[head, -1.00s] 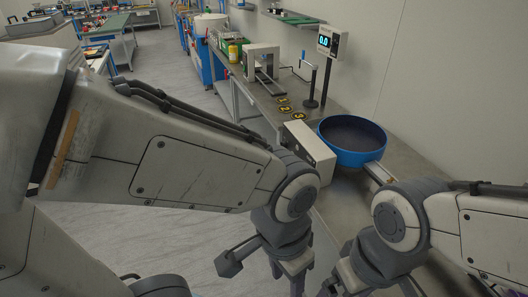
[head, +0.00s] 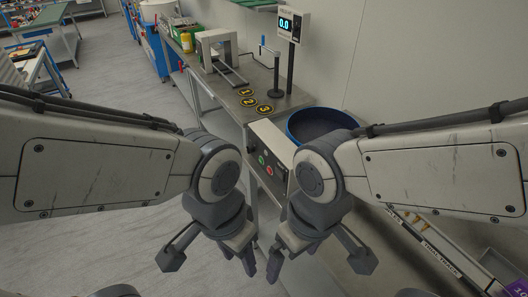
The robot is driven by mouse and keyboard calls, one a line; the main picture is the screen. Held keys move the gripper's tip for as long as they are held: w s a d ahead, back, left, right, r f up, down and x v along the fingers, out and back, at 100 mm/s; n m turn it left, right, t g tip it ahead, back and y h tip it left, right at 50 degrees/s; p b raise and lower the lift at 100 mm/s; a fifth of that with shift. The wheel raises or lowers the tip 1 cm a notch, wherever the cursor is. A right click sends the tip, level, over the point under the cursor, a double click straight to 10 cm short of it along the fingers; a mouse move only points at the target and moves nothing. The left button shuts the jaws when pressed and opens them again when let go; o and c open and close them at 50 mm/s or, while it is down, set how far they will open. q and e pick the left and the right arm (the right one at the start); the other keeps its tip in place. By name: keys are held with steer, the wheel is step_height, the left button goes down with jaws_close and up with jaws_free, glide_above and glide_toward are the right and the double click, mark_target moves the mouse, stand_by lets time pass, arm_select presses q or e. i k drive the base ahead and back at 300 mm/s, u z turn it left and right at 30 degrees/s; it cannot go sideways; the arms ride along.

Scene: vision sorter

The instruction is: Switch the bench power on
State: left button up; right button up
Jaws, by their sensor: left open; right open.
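My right gripper (head: 282,258) hangs open and empty just below the box in the picture. Neither gripper appears to touch the box. My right wrist hides part of the box's right side.
Numbered yellow-black discs (head: 247,102), a grey arch (head: 208,48) and a display reading 0.0 (head: 288,24) stand along the bench (head: 228,92). Labelled bins (head: 428,246) lie at lower right.

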mark_target(250, 148)
steer(key=k, duration=0.3)
steer(key=u, duration=0.9)
steer(key=i, duration=1.05)
